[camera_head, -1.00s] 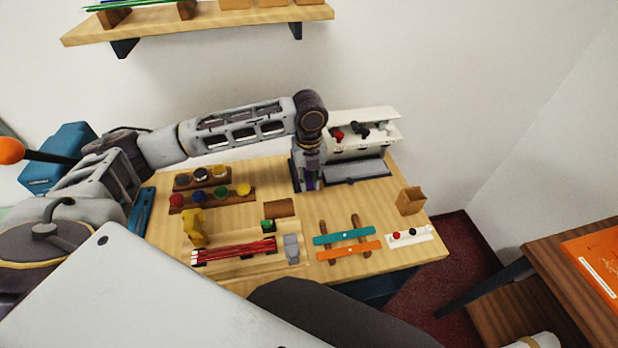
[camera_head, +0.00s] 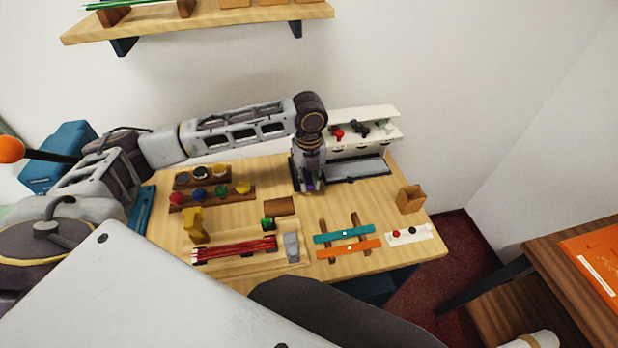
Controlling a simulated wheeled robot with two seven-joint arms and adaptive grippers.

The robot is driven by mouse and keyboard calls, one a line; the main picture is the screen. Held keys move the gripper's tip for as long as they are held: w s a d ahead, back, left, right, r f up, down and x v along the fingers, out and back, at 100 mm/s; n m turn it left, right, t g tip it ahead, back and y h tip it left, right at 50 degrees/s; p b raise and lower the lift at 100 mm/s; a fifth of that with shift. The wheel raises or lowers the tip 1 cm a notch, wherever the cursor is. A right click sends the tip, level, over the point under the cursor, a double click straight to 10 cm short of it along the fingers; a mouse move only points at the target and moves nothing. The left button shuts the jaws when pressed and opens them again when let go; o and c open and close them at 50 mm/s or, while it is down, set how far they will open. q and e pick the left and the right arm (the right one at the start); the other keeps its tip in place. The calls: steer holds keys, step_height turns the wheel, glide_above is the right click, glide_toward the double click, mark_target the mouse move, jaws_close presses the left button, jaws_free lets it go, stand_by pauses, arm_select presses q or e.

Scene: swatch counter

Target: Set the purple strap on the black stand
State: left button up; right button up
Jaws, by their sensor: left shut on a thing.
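My left gripper (camera_head: 311,181) points down over the back middle of the wooden counter, in front of the white machine. It is shut on the purple strap (camera_head: 310,186), of which only a small purple bit shows between the fingers. The rest of the strap is hidden by the gripper. I cannot make out the black stand for certain; dark edges show beside and behind the gripper. My right gripper is not in view.
A teal strap (camera_head: 343,234) and an orange strap (camera_head: 349,248) lie across brown bars at the front right. A white machine (camera_head: 362,147) stands behind. Racks of colored pots (camera_head: 214,198), a tray of red rods (camera_head: 235,250) and a wooden box (camera_head: 410,199) stand around.

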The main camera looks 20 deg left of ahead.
arm_select(q)
steer(key=shift+f, duration=0.2)
steer(key=o, duration=0.9)
steer(key=shift+c, duration=0.2)
steer(key=shift+r, duration=0.1)
step_height(320, 180, up, 12)
stand_by(0.3)
stand_by(1.0)
